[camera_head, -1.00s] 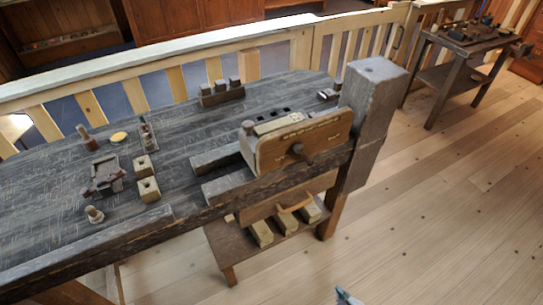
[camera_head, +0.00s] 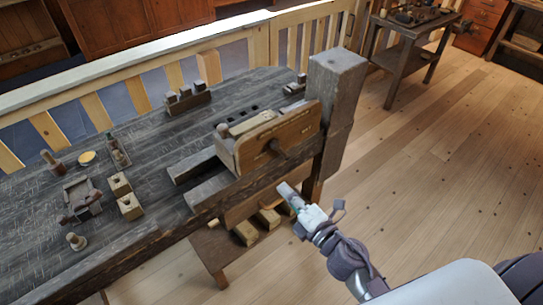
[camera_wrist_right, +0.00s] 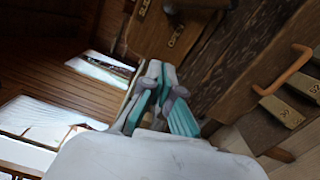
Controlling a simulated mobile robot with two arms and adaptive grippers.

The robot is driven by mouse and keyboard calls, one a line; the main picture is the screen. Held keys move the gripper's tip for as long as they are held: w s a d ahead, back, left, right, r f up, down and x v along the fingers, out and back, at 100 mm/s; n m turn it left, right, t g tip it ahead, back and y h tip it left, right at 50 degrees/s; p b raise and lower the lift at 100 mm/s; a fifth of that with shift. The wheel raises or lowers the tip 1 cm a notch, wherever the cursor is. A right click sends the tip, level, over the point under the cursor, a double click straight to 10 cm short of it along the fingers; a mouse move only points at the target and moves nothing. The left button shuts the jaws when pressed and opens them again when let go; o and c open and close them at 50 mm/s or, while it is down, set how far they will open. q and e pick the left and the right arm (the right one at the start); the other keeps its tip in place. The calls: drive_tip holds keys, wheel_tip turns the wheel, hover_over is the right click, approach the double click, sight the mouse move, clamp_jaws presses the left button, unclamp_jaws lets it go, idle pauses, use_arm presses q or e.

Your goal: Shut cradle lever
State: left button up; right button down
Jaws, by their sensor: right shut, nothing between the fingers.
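A wooden cradle block (camera_head: 272,140) with a curved front board is mounted at the right end of the dark workbench (camera_head: 150,205). A short dark lever or knob (camera_head: 276,147) sticks out from the board's face; I cannot tell whether it is the cradle lever or how it is set. My right gripper (camera_head: 287,192) is in front of the bench edge, below the board, and apart from the knob. In the right wrist view my right gripper (camera_wrist_right: 158,72) has its fingers together and holds nothing. An orange-brown handle (camera_wrist_right: 287,70) shows to its right. My left gripper is not in view.
Wooden blocks (camera_head: 268,217) lie on a low shelf under the bench. A thick square post (camera_head: 335,90) stands right of the cradle. Small blocks (camera_head: 130,206) and a peg rack (camera_head: 187,100) are on the bench top.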

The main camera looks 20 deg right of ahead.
sight(281, 151)
drive_tip(key=p+x, duration=0.2)
drive_tip(key=x, duration=0.7)
drive_tip(key=shift+w+a+r+p, duration=0.1)
drive_tip(key=shift+w+p, duration=0.2)
drive_tip(key=shift+w, duration=0.1)
drive_tip(key=shift+w+d+r+p, duration=0.2)
drive_tip(key=shift+w+d+p, duration=0.3)
drive_tip(key=shift+w+d, duration=0.6)
drive_tip(key=shift+d, duration=0.6)
drive_tip(key=shift+w, duration=0.1)
